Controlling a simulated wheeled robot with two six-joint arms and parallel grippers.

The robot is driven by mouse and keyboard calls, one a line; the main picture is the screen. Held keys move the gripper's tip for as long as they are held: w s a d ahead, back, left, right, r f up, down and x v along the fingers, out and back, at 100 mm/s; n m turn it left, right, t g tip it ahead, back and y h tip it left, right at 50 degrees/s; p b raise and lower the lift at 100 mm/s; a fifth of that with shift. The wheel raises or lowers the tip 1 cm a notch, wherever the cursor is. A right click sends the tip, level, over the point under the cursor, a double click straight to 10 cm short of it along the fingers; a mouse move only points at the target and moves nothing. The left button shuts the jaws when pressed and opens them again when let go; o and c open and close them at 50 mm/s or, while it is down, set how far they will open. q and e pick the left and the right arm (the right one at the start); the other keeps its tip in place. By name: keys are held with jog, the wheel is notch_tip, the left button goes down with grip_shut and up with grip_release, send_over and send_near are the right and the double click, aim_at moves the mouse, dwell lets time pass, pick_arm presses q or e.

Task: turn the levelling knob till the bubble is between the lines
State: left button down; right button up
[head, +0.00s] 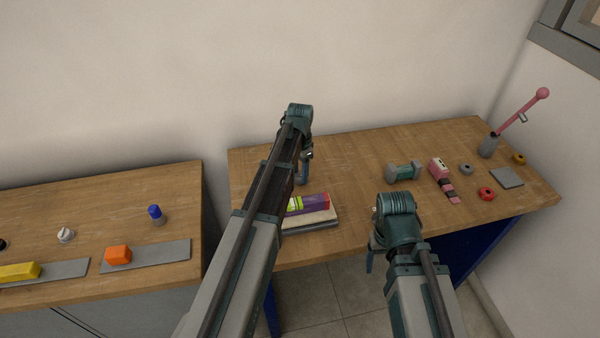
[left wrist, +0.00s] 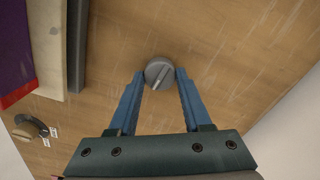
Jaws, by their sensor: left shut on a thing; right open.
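A purple level (head: 316,203) with a yellow-green vial (head: 294,204) lies on a cream board (head: 310,217) over a grey base. My left arm covers its left end. The bubble and lines are too small to tell. The level's purple side also shows in the left wrist view (left wrist: 14,50). In that view a round grey knob (left wrist: 154,68) with a pale pointer bar sits between the blue fingertips of my left gripper (left wrist: 158,76), which is shut on it. The knob is hidden in the head view. My right gripper (head: 371,258) is open, low at the bench's front edge.
On the bench (head: 350,165) to the right are a teal-ended cylinder (head: 403,172), a pink device (head: 439,168), a red ring (head: 487,194) and a pink lever (head: 520,115). A second bench (head: 180,185) at left holds coloured blocks and knobs. A gap separates the benches.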

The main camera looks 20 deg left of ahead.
aim_at(300, 175)
pick_arm(q)
jog(key=shift+n, duration=2.9)
jog(key=shift+c, duration=1.7)
grip_release()
notch_tip(300, 175, up, 14)
jog(key=p, duration=1.3)
jog(key=shift+p, duration=0.4)
